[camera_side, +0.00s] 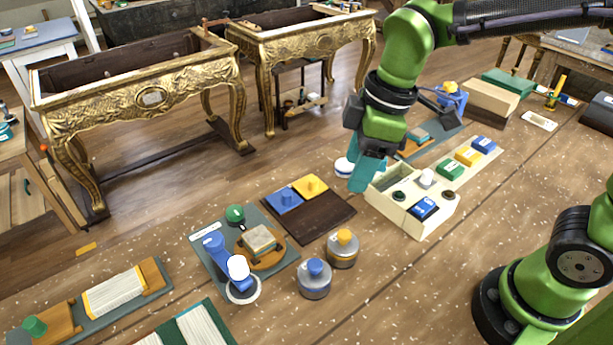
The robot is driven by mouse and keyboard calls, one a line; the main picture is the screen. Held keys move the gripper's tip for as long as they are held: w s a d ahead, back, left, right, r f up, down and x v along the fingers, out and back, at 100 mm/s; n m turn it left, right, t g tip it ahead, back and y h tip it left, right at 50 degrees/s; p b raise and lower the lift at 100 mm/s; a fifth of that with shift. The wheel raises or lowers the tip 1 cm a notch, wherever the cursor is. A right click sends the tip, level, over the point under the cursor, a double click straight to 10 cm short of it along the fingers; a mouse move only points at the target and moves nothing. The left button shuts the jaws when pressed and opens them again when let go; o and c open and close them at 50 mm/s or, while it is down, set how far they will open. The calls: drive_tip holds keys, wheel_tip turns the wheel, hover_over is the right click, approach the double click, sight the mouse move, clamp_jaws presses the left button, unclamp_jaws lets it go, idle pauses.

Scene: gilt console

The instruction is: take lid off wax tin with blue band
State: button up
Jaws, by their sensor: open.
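My gripper (366,176), with teal fingers, points down just left of the cream divided box. I cannot tell whether the fingers touch the tin.
The cream box (408,222) holds several small items close to the right of my gripper. A brown board (325,222) with blue and yellow blocks lies to the left. Jars with blue (314,280) and yellow (343,250) knobs stand in front. Gilt console frames (150,97) stand behind.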

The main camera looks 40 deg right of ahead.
drive_tip(key=w+a+n+g, duration=0.1)
drive_tip(key=a+n+g, duration=0.1)
drive_tip(key=a+n, duration=0.65)
drive_tip(key=n+g+h, duration=0.1)
drive_tip(key=n, duration=1.2)
hover_over(315, 263)
drive_tip(key=w, duration=0.1)
wheel_tip(315, 263, down, 11)
drive_tip(key=shift+a+r, duration=0.1)
drive_tip(key=shift+r, duration=0.1)
drive_tip(key=shift+s+f, duration=0.25)
drive_tip(key=shift+f, duration=1.05)
drive_tip(key=shift+s+f, duration=0.2)
drive_tip(key=shift+f, duration=1.1)
clamp_jaws()
